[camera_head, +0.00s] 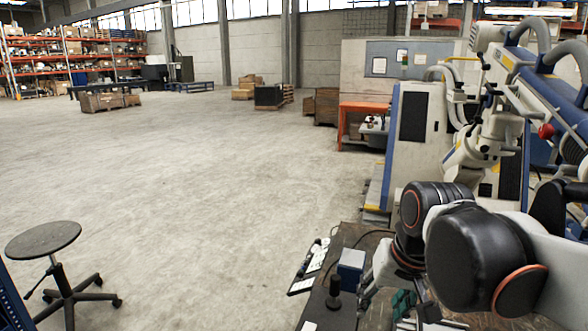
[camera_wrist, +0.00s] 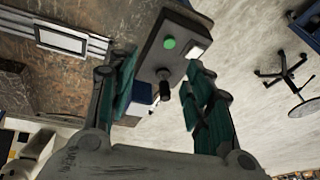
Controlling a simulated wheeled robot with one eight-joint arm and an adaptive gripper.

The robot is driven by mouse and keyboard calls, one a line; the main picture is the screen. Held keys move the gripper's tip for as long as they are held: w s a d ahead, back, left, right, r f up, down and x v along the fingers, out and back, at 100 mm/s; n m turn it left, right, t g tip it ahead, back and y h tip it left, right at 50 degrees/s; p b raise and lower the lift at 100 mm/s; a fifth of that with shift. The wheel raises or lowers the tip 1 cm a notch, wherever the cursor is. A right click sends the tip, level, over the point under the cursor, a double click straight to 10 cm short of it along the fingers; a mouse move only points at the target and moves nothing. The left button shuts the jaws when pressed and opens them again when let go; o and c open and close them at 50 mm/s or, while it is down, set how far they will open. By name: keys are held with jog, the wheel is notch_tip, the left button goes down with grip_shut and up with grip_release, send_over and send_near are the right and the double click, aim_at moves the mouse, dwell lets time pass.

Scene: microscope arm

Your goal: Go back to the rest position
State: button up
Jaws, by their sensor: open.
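My gripper (camera_wrist: 160,95) is open in the wrist view, its two teal-padded fingers spread wide with nothing held between them. A dark grey control box (camera_wrist: 152,48) with a round green button (camera_wrist: 169,43), a small white square and a black knob (camera_wrist: 164,88) shows beyond and between the fingers. In the head view my gripper (camera_head: 405,303) is at the lower right, mostly hidden behind my own black-capped arm joints, over the dark table (camera_head: 345,240). A black upright knob (camera_head: 333,291) and a small blue-and-grey box (camera_head: 350,267) stand on that table, left of my gripper.
A framed flat panel (camera_wrist: 70,38) lies on the table in the wrist view. Large industrial machines (camera_head: 415,120) stand behind my arm at the right. A black stool (camera_head: 45,240) stands at the lower left. The concrete floor (camera_head: 200,170) between is wide and clear.

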jog(key=s+d+f+n+t+h, duration=0.1)
jog(key=s+d+f+t, duration=0.2)
jog(key=s, duration=0.5)
jog(key=shift+s+d+n+t, duration=0.15)
jog(key=shift+d+n+t, duration=0.15)
jog(key=shift+d+t, duration=0.15)
